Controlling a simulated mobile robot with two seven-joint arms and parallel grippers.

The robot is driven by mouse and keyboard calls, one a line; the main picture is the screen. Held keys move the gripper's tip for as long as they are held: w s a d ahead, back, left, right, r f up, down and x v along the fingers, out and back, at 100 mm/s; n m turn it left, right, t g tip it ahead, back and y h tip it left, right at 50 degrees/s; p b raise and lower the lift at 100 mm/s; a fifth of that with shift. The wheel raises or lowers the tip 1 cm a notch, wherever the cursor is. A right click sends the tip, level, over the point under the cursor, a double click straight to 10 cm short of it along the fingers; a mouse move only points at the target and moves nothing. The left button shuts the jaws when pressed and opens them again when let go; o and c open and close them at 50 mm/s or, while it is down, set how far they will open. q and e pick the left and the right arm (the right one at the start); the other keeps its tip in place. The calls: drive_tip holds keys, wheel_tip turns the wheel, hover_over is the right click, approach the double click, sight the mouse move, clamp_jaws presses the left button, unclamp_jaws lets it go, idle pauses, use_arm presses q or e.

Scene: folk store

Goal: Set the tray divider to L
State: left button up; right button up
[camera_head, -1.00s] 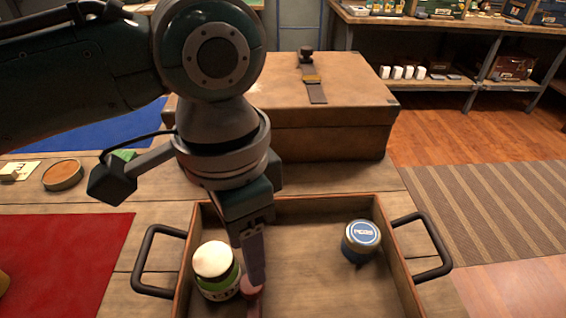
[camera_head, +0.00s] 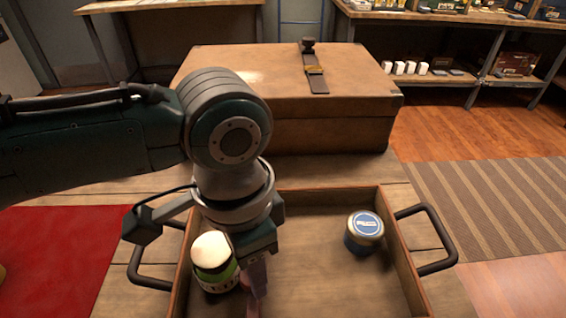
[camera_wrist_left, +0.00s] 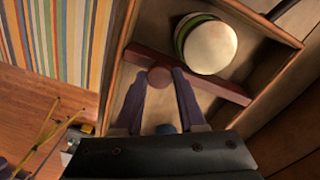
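The shallow wooden tray (camera_head: 379,205) lies on the table in front of me. In the left wrist view its divider is a red-brown bar (camera_wrist_left: 215,88) with a round knob (camera_wrist_left: 158,77). My left gripper (camera_head: 255,292) points down into the tray beside the jar. In the wrist view its two fingers (camera_wrist_left: 159,73) stand on either side of the knob; whether they press on it cannot be told. A jar (camera_head: 212,252) with a pale lid and green label stands left of the gripper, close to the bar. No L mark can be made out. My right gripper is out of view.
A blue-labelled tin (camera_head: 364,232) stands in the tray's right part. Black handles (camera_head: 437,240) stick out at both tray sides. A large brown case (camera_head: 330,125) stands behind the tray. A red mat (camera_head: 60,255) lies to the left.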

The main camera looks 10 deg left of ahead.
use_arm(q)
clamp_jaws()
drive_tip(key=shift+d, duration=0.1)
idle(0.9)
